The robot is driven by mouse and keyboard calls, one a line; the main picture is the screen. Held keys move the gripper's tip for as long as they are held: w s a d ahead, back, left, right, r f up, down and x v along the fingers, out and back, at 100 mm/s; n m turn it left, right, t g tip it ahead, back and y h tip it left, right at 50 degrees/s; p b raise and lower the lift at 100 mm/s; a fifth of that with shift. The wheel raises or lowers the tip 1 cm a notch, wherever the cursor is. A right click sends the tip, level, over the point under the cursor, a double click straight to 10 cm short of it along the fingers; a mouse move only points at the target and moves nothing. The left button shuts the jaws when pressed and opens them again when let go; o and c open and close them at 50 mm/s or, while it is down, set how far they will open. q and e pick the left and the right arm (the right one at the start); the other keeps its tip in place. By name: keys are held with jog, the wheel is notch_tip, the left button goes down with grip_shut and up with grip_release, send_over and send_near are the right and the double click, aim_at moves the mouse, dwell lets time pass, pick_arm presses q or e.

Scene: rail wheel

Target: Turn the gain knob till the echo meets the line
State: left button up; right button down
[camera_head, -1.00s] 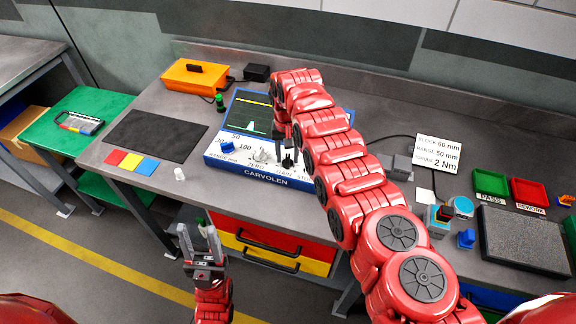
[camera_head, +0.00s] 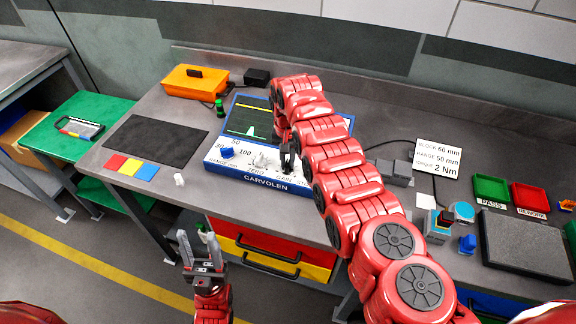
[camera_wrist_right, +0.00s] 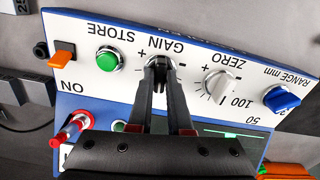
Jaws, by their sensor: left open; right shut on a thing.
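The blue and white CARVOLEN instrument (camera_head: 222,165) stands on the bench in the head view. Its dark screen (camera_head: 246,112) shows a small pale echo peak low down and a yellow line near the top; my right arm covers part of it. The gain knob (camera_wrist_right: 157,62) shows in the right wrist view, under the GAIN label. My right gripper (camera_wrist_right: 158,66) is shut on that knob; its fingers hide most of it. In the head view it shows at the panel's front (camera_head: 289,160). My left gripper (camera_head: 198,240) is open and empty, in front of the bench, away from the instrument.
The white zero knob (camera_wrist_right: 216,84), blue range knob (camera_wrist_right: 281,98), green store button (camera_wrist_right: 109,59) and orange switch (camera_wrist_right: 63,54) surround the gain knob. A white card (camera_head: 437,157), green tray (camera_head: 491,188) and red tray (camera_head: 530,197) lie to the right. A dark mat (camera_head: 155,139) lies left.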

jog(key=shift+w+f+m, duration=0.1)
jog(key=shift+f+m, duration=0.05)
jog(key=shift+m, duration=0.75)
jog(key=shift+m+b, duration=0.35)
jog(key=shift+m, duration=0.35)
jog(key=shift+m+b, duration=0.65)
jog(key=shift+m, duration=0.25)
jog(key=shift+m+b, duration=0.65)
jog(key=shift+m, duration=0.55)
